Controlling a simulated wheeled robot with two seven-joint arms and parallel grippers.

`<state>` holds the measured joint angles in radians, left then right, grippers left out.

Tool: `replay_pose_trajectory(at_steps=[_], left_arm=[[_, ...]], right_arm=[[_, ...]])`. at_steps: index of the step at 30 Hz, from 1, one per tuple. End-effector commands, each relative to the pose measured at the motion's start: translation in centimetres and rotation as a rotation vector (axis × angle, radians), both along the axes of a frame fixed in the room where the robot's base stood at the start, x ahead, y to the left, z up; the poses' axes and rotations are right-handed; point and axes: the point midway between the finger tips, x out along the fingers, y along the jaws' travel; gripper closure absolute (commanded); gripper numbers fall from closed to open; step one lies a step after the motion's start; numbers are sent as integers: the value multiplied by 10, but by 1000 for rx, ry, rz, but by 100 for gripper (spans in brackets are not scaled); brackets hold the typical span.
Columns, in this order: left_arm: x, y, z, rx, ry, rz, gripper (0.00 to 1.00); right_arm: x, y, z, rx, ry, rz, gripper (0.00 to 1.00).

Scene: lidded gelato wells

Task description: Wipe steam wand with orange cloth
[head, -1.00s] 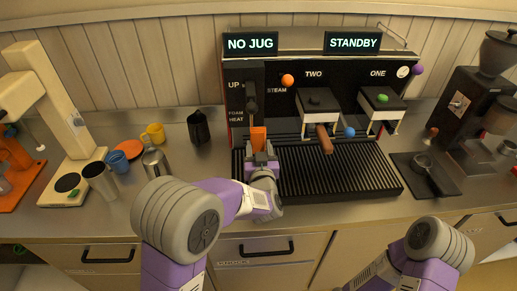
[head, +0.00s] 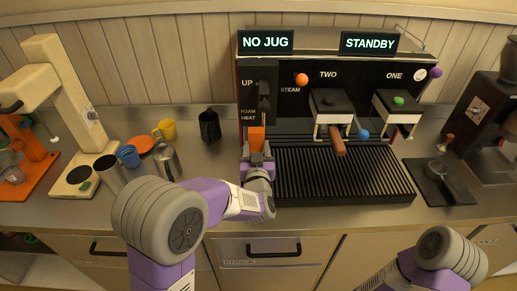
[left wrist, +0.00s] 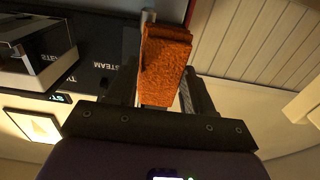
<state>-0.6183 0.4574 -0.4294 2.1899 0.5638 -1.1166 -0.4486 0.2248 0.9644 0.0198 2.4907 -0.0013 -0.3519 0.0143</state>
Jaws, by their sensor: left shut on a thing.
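The orange cloth (head: 256,138) is a folded block held upright at the left front of the coffee machine. My left gripper (head: 257,160) is shut on it from below, and the cloth (left wrist: 165,65) also shows between the fingers in the left wrist view. A pale metal rod end (left wrist: 148,16), perhaps the steam wand, shows just past the cloth's far end. In the head view a dark upright part (head: 264,100) stands right above the cloth; I cannot tell whether the cloth touches the wand. My right gripper is out of view.
The coffee machine's drip grate (head: 340,175) lies right of my left gripper. A black jug (head: 209,126), a yellow cup (head: 166,130) and a metal jug (head: 166,162) stand on the counter to the left. A knock tray (head: 440,182) is at right.

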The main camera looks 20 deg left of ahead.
Motion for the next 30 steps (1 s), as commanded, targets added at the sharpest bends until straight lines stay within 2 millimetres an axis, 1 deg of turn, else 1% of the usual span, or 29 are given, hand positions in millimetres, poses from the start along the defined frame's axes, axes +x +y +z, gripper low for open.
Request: replay_pose_trajectory(at_steps=[4,7,24,30], left_arm=[[-1,-1,0,0,0,-1,92],[-7,-3,1,-1,-1,-1,92],[-63,-19,1,-1,0,-2,92],[-76,-22,0,-1,-1,0,92]], right_arm=[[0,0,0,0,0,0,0],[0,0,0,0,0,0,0],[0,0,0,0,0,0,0],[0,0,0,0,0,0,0]])
